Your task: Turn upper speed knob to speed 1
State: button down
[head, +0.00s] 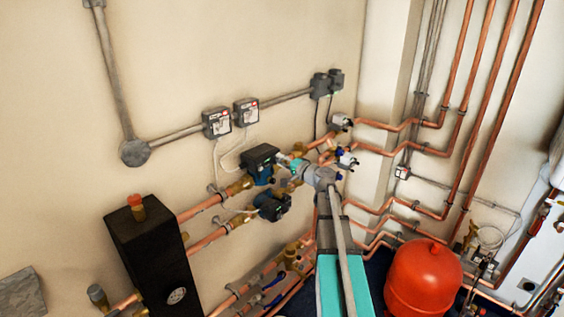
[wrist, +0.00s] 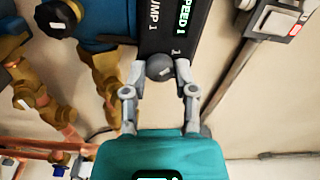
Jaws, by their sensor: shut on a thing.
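The upper pump (head: 260,158) has a black control box on a blue body and sits on the copper pipework in the head view. In the wrist view its black face (wrist: 172,25) is marked "PUMP 1", and its green display (wrist: 190,10) reads "SPEED 1". The dark round speed knob (wrist: 159,67) is at the end of that face, close to a small printed "1". My gripper (wrist: 160,70) has a finger on each side of the knob and is shut on it. In the head view the knob is too small to make out.
A lower pump (head: 273,206) sits just below the upper one. Two grey switch boxes (head: 217,122) are on the wall above. A black tank (head: 148,255) stands at left, a red vessel (head: 424,280) at right. Copper pipes (head: 440,150) run close by on the right.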

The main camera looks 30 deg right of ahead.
jog(key=shift+n, duration=0.3)
jog(key=shift+c, duration=2)
grip_release()
jog(key=shift+s, duration=0.15)
jog(key=v, duration=1.1)
jog(key=shift+s, duration=0.35)
jog(key=shift+d, duration=0.1)
